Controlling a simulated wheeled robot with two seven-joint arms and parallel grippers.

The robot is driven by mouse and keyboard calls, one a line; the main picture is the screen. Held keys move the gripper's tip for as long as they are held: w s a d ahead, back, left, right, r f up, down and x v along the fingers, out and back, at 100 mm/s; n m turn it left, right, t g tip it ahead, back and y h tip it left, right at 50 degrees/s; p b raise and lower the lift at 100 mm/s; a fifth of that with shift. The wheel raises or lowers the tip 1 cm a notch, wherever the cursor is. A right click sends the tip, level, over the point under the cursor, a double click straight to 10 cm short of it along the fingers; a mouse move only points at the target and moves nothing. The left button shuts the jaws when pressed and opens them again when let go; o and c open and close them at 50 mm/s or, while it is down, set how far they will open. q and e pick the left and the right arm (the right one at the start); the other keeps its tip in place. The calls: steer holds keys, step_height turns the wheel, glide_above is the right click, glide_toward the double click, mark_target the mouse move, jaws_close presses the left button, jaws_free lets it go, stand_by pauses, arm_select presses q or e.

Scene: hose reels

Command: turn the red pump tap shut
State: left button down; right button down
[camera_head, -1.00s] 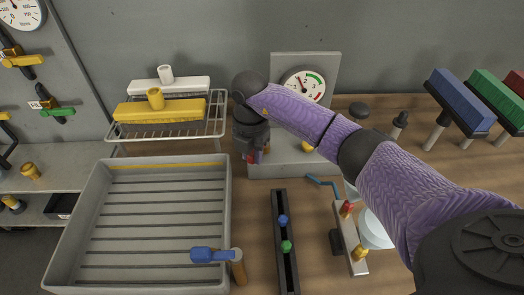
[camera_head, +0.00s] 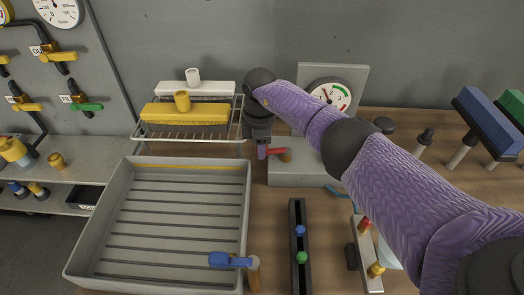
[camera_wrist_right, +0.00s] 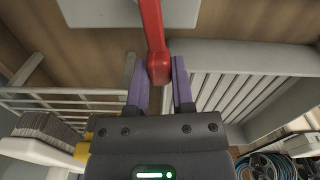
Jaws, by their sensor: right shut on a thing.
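The red pump tap handle (camera_head: 277,151) shows in the head view at the front left of the grey pump base (camera_head: 295,175), below the round gauge (camera_head: 330,94). It lies roughly sideways, with a brown-orange stub at its right end. My right gripper (camera_head: 262,152) is at the left end of the handle. In the right wrist view, the red handle (camera_wrist_right: 152,30) reaches down from the top, and its end sits between the two purple fingers (camera_wrist_right: 159,80) of my right gripper, which is shut on it. My left gripper is not in view.
A slotted black bar (camera_head: 299,215) lies in front. Brushes (camera_head: 488,115) stand right. Bare wood shows between tray and bar.

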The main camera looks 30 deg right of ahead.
steer(key=shift+w+d+m+b, duration=0.25)
steer(key=shift+w+m, duration=0.25)
steer(key=shift+m, duration=0.4)
steer(key=shift+c, duration=2.4)
jaws_free()
step_height(320, 180, up, 10)
steer(key=p, duration=0.3)
steer(key=shift+f, duration=0.1)
